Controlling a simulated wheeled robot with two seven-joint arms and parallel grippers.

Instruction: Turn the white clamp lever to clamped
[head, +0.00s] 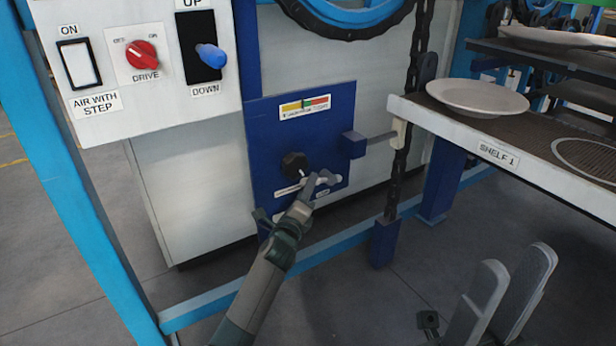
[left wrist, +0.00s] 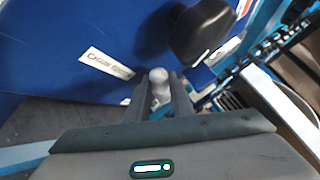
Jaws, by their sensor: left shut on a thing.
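The lever's pivot and exact angle are hidden. My right gripper (head: 505,292) is open and empty at the lower right, away from the panel.
A coloured gauge label (head: 305,106) is above the knob. The shelf (head: 440,112) with a white plate (head: 478,96) stands further right. Floor below is clear.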

